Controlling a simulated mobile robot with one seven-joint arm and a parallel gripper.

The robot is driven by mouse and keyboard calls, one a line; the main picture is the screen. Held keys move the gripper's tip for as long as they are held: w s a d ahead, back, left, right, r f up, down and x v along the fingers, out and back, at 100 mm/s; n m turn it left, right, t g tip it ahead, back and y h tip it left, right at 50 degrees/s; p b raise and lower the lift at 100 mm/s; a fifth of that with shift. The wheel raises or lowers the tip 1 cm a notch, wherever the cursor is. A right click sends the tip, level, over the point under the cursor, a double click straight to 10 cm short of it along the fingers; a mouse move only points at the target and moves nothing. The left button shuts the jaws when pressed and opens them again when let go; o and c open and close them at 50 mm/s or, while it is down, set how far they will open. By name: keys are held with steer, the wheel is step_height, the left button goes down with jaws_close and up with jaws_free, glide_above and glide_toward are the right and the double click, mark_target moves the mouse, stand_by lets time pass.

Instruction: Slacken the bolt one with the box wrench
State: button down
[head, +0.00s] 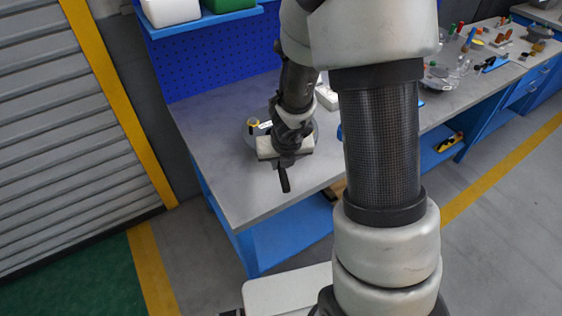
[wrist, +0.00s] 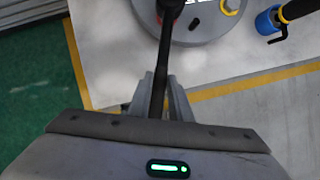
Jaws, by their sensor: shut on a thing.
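A dark wrench (wrist: 163,62) is gripped in my gripper (wrist: 160,98). It runs up the wrist view to its head at the top edge, over the grey flanged shell (wrist: 207,32). In the head view the wrench's dark handle end (head: 284,181) sticks out below my gripper (head: 285,152). The shell shows as a round grey body (head: 261,140) on the bench, partly behind my gripper. Bolt one cannot be made out; I cannot tell whether the wrench is around a bolt. A yellow ring-like part (wrist: 231,8) sits on the shell.
The grey workbench (head: 225,180) has free room left and in front of the shell. A blue pegboard (head: 215,65) stands behind it. A blue, yellow and black item (wrist: 275,22) lies right of the shell. Several small tools lie on the bench farther right (head: 470,85).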

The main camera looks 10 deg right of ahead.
steer(key=shift+f+b, duration=1.35)
steer(key=shift+d, duration=0.1)
steer(key=w+d+n+g+y, duration=0.1)
steer(key=w+d+n+y, duration=0.2)
steer(key=d+n, duration=0.6)
steer(key=shift+w+d+f+p, duration=0.25)
steer(key=shift+d+p, duration=0.1)
steer(key=shift+d, duration=0.15)
stand_by(0.8)
steer(key=shift+r, duration=0.1)
stand_by(0.3)
